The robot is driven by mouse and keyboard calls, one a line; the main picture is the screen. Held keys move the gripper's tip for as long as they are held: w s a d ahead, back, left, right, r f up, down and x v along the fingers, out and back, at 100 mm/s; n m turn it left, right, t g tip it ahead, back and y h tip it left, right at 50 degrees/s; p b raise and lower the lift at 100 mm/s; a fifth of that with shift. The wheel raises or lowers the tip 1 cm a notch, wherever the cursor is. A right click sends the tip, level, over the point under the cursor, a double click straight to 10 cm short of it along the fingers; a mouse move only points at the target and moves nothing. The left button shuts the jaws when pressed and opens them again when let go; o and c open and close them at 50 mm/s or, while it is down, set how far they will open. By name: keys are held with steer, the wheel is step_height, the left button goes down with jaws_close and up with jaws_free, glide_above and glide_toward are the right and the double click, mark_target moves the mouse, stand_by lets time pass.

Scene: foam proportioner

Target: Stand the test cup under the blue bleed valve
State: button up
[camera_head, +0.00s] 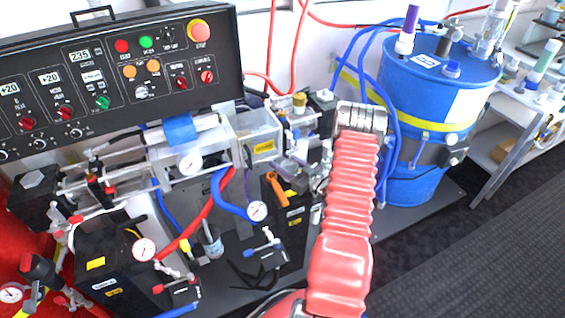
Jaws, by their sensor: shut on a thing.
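The blue-handled bleed valve (263,246) sits low at the centre, on a dark block below a round gauge. My red-sleeved arm reaches up from the bottom and ends at a silver collar right of the machine. My gripper's fingers are hidden behind the arm or lost among the machine parts, so I cannot make out what they hold. I cannot clearly identify the test cup. A small clear container with a blue and white band (213,243) stands left of the blue valve, partly behind the hoses.
A red-handled valve (172,286) lies lower left. Red and blue hoses and gauges crowd the machine's front. A black control panel (120,80) is above. A blue drum (425,90) stands right of my arm, with shelves (510,110) beyond. The dark floor at the lower right is clear.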

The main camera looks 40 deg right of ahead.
mark_target(296, 171)
steer(key=o, duration=1)
steer(key=shift+o, duration=0.2)
steer(key=s, duration=0.8)
steer(key=s+d, duration=0.1)
steer(key=s, duration=0.3)
steer(key=shift+d, duration=0.1)
stand_by(0.3)
